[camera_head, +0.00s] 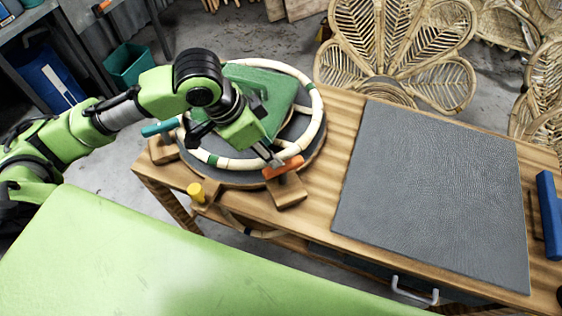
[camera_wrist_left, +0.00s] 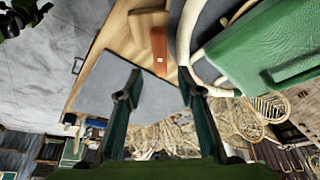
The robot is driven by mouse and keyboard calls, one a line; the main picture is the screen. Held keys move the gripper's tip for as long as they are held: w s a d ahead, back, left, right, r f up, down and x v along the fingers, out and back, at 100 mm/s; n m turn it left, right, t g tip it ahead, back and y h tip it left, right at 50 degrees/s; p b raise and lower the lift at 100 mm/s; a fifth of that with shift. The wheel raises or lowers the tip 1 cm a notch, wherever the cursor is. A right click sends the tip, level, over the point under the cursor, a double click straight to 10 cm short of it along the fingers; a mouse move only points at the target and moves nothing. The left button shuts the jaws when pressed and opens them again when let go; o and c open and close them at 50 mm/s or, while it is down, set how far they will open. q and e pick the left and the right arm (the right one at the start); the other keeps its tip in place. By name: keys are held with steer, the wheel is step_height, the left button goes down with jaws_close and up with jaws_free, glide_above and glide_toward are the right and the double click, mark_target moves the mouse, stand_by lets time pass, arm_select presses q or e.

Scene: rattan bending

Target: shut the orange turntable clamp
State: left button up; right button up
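The orange turntable clamp (camera_head: 284,168) sits on a wooden block (camera_head: 288,192) at the front right of the dark round turntable (camera_head: 318,150). Its orange handle lies roughly level beside the pale rattan ring (camera_head: 321,108); I cannot tell whether it presses on the ring. My left gripper (camera_head: 272,157) is over the ring, right by the orange handle. In the left wrist view the orange handle (camera_wrist_left: 159,50) shows ahead, between the two spread fingers of the left gripper (camera_wrist_left: 160,86). Nothing is held. My right gripper is not in view.
A teal clamp (camera_head: 160,127) and a yellow clamp (camera_head: 195,192) stand around the turntable. A green padded block (camera_head: 262,88) sits inside the ring. A grey mat (camera_head: 440,190) covers the table's right part, with a blue tool (camera_head: 549,215) beyond it.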

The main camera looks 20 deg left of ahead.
mark_target(283, 173)
arm_select(q)
steer(key=x, duration=0.8)
steer(key=shift+w+d+f, duration=0.1)
steer(key=shift+w+f, duration=0.05)
steer(key=shift+f, duration=0.15)
jaws_close()
